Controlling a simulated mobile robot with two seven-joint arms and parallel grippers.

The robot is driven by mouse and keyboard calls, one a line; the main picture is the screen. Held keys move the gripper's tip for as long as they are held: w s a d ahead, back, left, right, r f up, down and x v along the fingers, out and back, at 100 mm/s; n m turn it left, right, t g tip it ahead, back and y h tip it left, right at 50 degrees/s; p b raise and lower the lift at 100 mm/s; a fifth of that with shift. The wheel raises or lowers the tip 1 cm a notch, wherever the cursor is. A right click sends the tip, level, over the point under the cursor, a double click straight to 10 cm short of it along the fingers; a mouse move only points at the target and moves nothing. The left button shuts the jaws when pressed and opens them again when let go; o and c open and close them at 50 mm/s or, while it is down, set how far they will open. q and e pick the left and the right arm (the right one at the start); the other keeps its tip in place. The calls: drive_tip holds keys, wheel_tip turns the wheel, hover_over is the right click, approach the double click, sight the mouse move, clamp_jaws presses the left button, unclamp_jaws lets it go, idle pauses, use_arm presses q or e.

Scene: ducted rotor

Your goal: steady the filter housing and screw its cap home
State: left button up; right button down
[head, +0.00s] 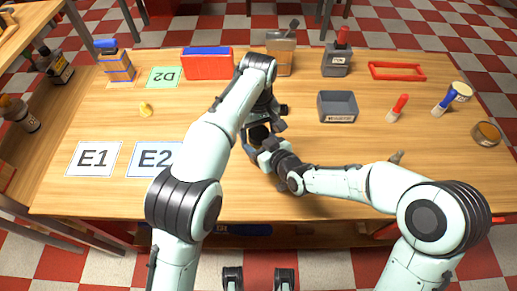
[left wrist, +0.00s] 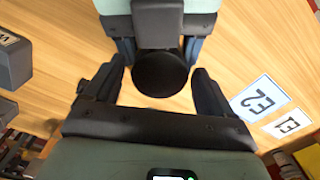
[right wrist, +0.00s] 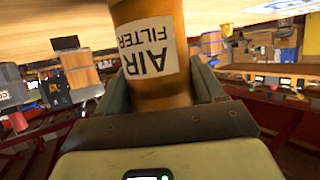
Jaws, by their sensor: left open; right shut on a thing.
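The filter housing is an amber-brown cylinder (right wrist: 150,50) with a white "AIR FILTER" label in the right wrist view. My right gripper (head: 266,150) is shut around it; its upper end is out of that view. A round black cap (left wrist: 160,73) shows from above in the left wrist view, apparently on top of the housing, and as a dark shape in the head view (head: 258,132). How far it is seated cannot be told. My left gripper (left wrist: 160,77) is open, with its fingers on either side of the cap and a visible gap to each.
A grey bin (head: 338,106) stands right of the grippers. Cards E1 (head: 94,159) and E2 (head: 152,159) lie left. The table's front right is fairly clear.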

use_arm(q)
drive_tip(key=c, duration=1.1)
drive_tip(key=m, duration=0.3)
drive_tip(key=shift+m, duration=0.3)
drive_tip(key=o, duration=1.2)
drive_tip(key=shift+r, duration=2.25)
drive_tip(key=shift+c, duration=0.5)
